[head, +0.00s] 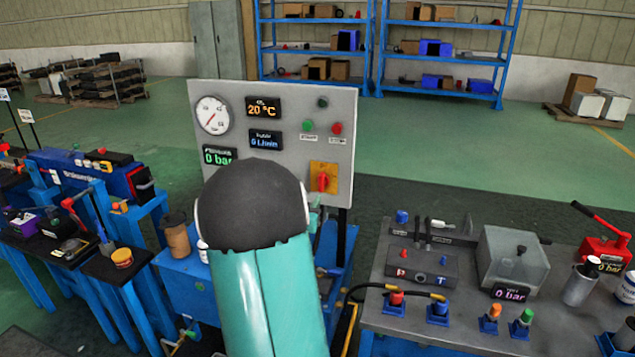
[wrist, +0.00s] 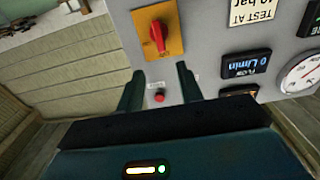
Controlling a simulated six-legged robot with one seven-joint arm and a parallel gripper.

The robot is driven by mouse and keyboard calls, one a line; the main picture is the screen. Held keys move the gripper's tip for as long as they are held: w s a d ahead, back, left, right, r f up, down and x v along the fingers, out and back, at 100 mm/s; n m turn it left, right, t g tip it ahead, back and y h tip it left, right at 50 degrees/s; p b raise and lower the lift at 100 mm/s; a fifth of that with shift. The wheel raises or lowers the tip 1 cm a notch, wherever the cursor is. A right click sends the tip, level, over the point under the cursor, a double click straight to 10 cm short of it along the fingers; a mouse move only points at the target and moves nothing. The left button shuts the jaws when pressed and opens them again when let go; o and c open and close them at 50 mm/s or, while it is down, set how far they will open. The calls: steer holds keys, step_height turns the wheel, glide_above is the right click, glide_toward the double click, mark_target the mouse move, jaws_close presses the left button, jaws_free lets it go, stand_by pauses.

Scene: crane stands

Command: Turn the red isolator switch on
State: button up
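The red isolator switch (head: 323,181) is a red knob on a yellow-orange plate (head: 324,168), low on the right of the grey control panel (head: 270,97). Its grip stands roughly upright. In the wrist view, which shows the panel turned over, the knob (wrist: 157,36) is just beyond my fingertips. My gripper (wrist: 158,80) is open, with a clear gap between its two dark fingers and nothing held. The fingers point toward the switch and appear apart from it. In the head view my arm hides most of the gripper.
The panel carries a round gauge (head: 212,115), displays reading 20 °C, 0 L/min and 0 bar, a green button (head: 308,126) and a red button (head: 337,128). A grey bench (head: 390,322) with fittings stands right. Blue benches with tools stand left.

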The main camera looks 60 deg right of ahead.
mark_target(320, 180)
steer(key=d, duration=0.4)
steer(key=w+d, duration=0.1)
steer(key=d, duration=0.2)
steer(key=w+d, duration=0.1)
steer(key=d, duration=0.3)
steer(key=shift+d, duration=0.35)
steer(key=shift+c, duration=0.3)
jaws_close()
